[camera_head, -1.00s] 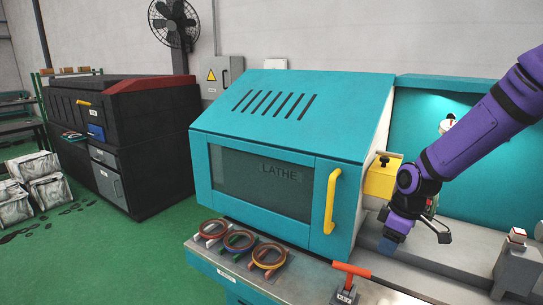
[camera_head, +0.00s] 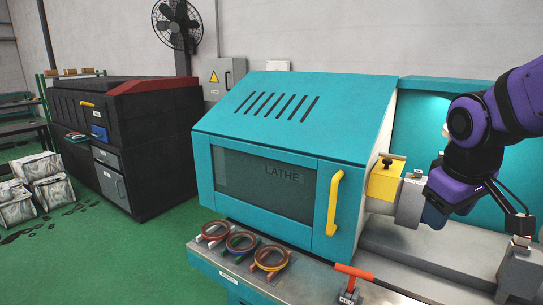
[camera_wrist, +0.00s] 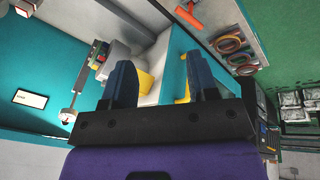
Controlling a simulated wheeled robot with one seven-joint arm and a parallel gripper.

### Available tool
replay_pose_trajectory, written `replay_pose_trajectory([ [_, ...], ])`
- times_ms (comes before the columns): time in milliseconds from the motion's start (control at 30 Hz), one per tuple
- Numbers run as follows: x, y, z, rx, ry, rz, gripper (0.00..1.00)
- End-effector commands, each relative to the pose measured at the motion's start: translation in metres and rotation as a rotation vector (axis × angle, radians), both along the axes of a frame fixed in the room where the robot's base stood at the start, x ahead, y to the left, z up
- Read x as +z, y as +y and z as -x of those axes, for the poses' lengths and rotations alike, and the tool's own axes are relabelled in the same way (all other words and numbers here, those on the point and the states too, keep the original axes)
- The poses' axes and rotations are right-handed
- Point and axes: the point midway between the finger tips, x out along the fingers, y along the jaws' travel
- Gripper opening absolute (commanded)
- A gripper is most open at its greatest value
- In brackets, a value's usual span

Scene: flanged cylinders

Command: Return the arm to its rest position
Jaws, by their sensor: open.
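My gripper (camera_head: 436,207) is at the right in the head view, in front of the lathe's open bay. Its blue fingers are partly hidden by my purple and black wrist. In the wrist view my gripper (camera_wrist: 161,78) shows two dark blue fingers spread apart with nothing held between them. A grey round part (camera_head: 408,201) sits beside the yellow block (camera_head: 385,181), just left of my fingers in the head view. I cannot tell whether my fingers touch it.
The teal lathe (camera_head: 265,175) with a yellow door handle (camera_head: 333,203) stands left of my arm. Several coloured rings (camera_head: 240,242) and an orange-handled lever (camera_head: 353,272) are on the front ledge. A grey block (camera_head: 520,268) stands at the lower right.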

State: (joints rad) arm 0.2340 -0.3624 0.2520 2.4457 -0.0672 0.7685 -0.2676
Motion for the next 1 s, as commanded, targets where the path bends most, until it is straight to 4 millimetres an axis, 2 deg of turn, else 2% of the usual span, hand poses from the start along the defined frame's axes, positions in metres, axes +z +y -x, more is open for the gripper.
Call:
replay_pose_trajectory([
  [33, 0.009, 0.001, 0.010, -0.025, -0.028, -0.011, 0.54],
  [200, 0.031, 0.002, 0.044, -0.119, -0.097, -0.073, 0.54],
  [500, 0.052, 0.000, 0.095, -0.244, -0.184, -0.208, 0.54],
  [700, 0.054, -0.001, 0.107, -0.273, -0.198, -0.248, 0.54],
  [1000, 0.054, -0.001, 0.107, -0.274, -0.198, -0.249, 0.54],
])
